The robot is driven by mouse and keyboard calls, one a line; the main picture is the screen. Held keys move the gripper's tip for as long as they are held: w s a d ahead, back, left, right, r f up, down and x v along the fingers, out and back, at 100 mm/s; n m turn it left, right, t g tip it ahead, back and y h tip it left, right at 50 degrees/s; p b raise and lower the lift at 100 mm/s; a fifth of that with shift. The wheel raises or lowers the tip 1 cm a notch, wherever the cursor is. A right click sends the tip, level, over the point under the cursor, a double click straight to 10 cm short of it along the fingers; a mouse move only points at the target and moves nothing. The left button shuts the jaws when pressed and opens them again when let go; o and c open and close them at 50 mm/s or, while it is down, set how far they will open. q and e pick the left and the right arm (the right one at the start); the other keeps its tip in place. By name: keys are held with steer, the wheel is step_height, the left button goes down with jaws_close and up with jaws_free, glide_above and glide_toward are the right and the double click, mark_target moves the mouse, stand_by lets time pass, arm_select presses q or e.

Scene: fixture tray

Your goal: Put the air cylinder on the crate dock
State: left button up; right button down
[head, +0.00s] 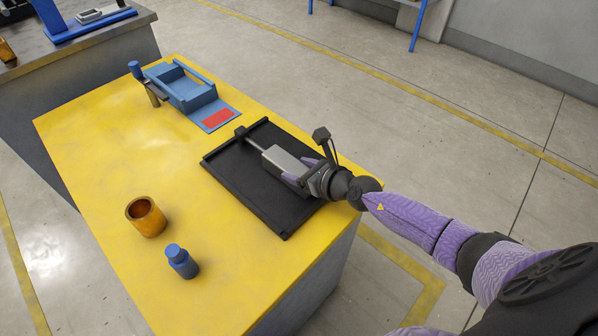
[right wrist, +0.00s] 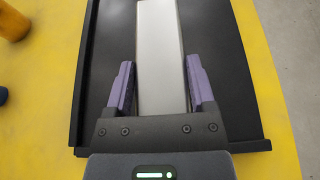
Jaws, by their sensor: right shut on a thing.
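The air cylinder (head: 287,160) is a silver-grey block body with a thin rod and a dark end piece at its far left end. It is over the black tray (head: 238,181); I cannot tell whether it rests on it or is slightly raised. My right gripper (head: 305,172) is shut on the cylinder's near end, with purple fingers on both sides. In the right wrist view the cylinder (right wrist: 160,50) runs straight ahead between the fingers of the gripper (right wrist: 161,85). A blue crate-like fixture (head: 186,92), seemingly the crate dock, stands at the back of the table. My left gripper is not visible.
A red patch (head: 216,118) marks the blue plate in front of the fixture. A blue-capped post (head: 137,72) stands at its left. The table's left middle is clear.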

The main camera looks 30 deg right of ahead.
steer(key=shift+c, duration=1.6)
jaws_free()
steer(key=shift+f, duration=0.15)
steer(key=shift+o, duration=1.3)
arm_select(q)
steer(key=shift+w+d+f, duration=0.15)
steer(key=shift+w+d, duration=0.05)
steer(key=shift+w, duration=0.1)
arm_select(e)
steer(key=shift+o, duration=0.3)
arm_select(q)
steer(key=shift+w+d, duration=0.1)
